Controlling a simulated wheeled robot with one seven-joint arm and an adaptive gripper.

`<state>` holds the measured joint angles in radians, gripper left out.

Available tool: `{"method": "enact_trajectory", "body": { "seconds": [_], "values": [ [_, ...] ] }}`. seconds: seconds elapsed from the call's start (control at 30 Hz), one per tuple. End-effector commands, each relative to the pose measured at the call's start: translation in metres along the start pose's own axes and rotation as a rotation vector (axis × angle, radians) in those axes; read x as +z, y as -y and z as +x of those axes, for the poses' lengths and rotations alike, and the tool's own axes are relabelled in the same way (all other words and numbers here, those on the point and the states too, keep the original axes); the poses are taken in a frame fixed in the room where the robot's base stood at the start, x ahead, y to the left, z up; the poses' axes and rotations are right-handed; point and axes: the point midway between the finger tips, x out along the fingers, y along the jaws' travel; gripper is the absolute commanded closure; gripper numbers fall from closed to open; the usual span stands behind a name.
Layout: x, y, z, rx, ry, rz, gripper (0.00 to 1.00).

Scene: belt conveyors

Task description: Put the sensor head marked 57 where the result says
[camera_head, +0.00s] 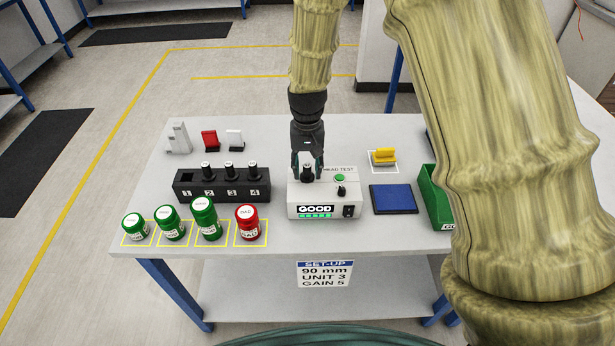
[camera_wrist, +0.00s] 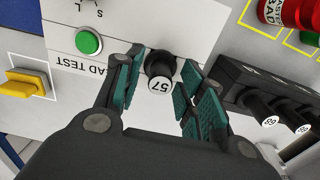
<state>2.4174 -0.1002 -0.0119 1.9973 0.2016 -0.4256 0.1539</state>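The sensor head marked 57 (camera_wrist: 160,80) stands upright in the head test box (camera_head: 338,197), its number readable in the wrist view. The box's display (camera_head: 316,209) reads GOOD above lit green bars. My gripper (camera_head: 307,170) is over the box with its fingers either side of the head. In the wrist view the fingers are open, with a gap showing beside the head. A black rack (camera_head: 222,192) left of the box has numbered slots; slot 1 is empty and slots 2, 3 and 4 hold heads. A green bin (camera_head: 431,198) at right is partly hidden by my arm.
Several green-lidded jars (camera_head: 170,224) and a red jar marked BAD (camera_head: 247,223) stand in yellow squares at front left. A blue pad (camera_head: 393,199) and a yellow block (camera_head: 383,156) lie right of the box. A sign (camera_head: 324,274) reads 90 mm, UNIT 3, GAIN 5.

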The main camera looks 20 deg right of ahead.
Motion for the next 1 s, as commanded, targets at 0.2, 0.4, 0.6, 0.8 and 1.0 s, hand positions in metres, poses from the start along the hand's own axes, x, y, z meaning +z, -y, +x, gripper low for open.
{"method": "enact_trajectory", "body": {
  "seconds": [0.2,0.4,0.6,0.8,1.0],
  "values": [
    [0.0000,0.0001,0.0002,0.000,0.000,0.000,0.68],
    [0.0000,0.0001,0.0002,0.000,0.000,0.000,1.00],
    [-0.0001,0.0001,-0.0003,0.000,0.000,0.000,1.00],
    [-0.0002,0.0000,-0.0027,0.000,-0.001,0.000,1.00],
    [-0.0002,0.0001,-0.0049,0.000,-0.001,0.000,1.00]
  ]
}}
